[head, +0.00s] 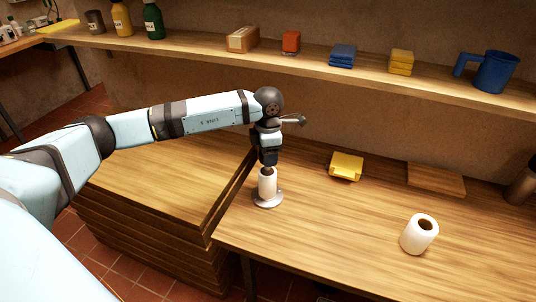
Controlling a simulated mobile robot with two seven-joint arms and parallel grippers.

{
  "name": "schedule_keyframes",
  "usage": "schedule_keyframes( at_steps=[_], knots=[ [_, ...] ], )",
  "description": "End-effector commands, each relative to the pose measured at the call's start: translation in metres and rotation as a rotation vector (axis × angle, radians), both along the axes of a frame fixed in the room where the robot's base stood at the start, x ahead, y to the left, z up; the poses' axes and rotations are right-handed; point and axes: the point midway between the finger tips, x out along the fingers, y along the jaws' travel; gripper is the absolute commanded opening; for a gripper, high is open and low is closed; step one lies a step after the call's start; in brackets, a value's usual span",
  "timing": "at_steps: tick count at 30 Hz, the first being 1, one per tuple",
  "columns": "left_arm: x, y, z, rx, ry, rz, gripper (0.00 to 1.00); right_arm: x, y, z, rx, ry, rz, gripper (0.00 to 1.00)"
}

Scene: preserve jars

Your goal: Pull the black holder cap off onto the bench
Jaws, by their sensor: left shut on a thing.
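My left gripper (268,160) points straight down at the top of a white roll (267,183), which stands upright on a round grey holder base (268,199) near the bench's left edge. The gripper is shut at the holder's top, on what appears to be the black holder cap. The dark cap is hard to tell from the dark fingers, and I cannot tell whether it still touches the holder. My right gripper is out of view.
A second white roll (419,234) stands on the bench (330,230) at the right. A yellow block (346,166) and a wooden board (436,179) lie farther back. The shelf above holds a blue jug (489,72). The bench middle is clear.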

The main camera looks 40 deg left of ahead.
Motion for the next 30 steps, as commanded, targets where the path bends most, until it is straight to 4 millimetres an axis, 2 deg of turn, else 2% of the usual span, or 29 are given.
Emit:
schedule_keyframes(
  at_steps=[14,30],
  knots=[
    [0.000,0.000,0.006,0.000,0.000,0.000,0.21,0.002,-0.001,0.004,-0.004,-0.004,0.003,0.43],
    [0.000,0.000,0.043,0.000,0.000,0.000,0.21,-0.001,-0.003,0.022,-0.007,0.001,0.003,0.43]
  ],
)
